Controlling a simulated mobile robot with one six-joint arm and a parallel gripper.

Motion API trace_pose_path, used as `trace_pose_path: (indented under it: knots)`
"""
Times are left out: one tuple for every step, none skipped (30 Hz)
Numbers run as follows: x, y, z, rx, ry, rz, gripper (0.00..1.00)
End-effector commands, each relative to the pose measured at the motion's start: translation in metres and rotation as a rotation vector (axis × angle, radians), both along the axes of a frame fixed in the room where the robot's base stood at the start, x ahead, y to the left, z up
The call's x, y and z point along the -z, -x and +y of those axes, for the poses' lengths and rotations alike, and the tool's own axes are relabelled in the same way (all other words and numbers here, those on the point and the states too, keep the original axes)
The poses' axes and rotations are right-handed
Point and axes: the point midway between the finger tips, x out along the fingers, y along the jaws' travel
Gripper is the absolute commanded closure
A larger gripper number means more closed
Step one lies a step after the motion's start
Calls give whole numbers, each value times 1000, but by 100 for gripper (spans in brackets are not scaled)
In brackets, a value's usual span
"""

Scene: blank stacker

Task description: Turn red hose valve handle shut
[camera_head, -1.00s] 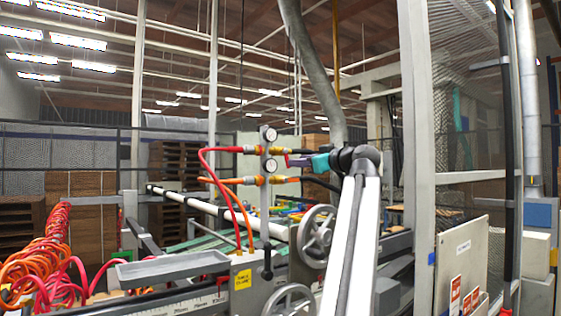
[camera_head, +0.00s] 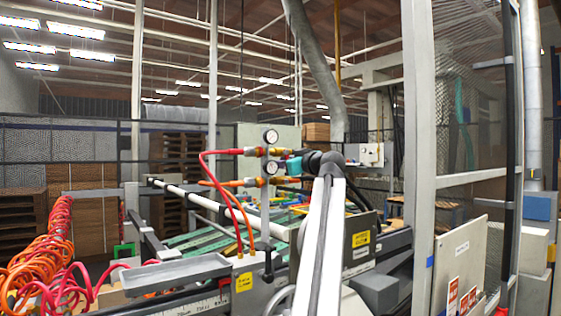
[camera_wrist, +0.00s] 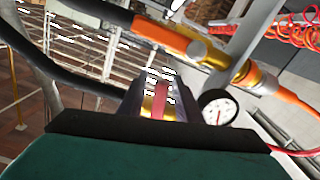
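The red hose valve (camera_head: 276,152) is the upper of two valves on a grey post, with brass fittings and a red hose (camera_head: 221,152) on its left. My gripper (camera_head: 291,167), teal-bodied, is close to the right side of the valves; its fingertips are hidden in the head view. In the wrist view, my dark fingers (camera_wrist: 160,98) stand apart, with a narrow red part (camera_wrist: 162,102) and brass between them. It looks like the red handle, but contact is not clear. The gripper looks open.
The orange hose valve (camera_head: 262,182) is just below; its orange body (camera_wrist: 172,36) is close above my fingers in the wrist view. A grey tray (camera_head: 175,273) and coiled hoses (camera_head: 45,265) are at the left; a steel frame (camera_head: 420,150) is at the right.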

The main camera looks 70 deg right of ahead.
Motion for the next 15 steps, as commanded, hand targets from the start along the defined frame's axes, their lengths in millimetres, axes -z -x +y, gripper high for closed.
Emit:
trace_pose_path:
  knots:
    - [0, -1, -1, 0, 0, 0, 69]
    - [0, -1, -1, 0, 0, 0, 69]
    - [0, -1, -1, 0, 0, 0, 69]
    - [0, -1, -1, 0, 0, 0, 69]
    - [1, -1, -1, 0, 0, 0, 69]
    - [0, 0, -1, 0, 0, 0, 69]
    - [0, 0, -1, 0, 0, 0, 69]
    - [0, 0, 0, 0, 0, 0, 69]
    - [0, 0, 0, 0, 0, 0, 76]
    - [0, 0, 0, 0, 0, 0, 81]
    - [0, 0, 0, 0, 0, 0, 86]
    - [0, 0, -1, 0, 0, 0, 92]
    - [0, 0, 0, 0, 0, 0, 97]
    - [0, 0, 0, 0, 0, 0, 100]
    - [0, 0, 0, 0, -1, 1, 100]
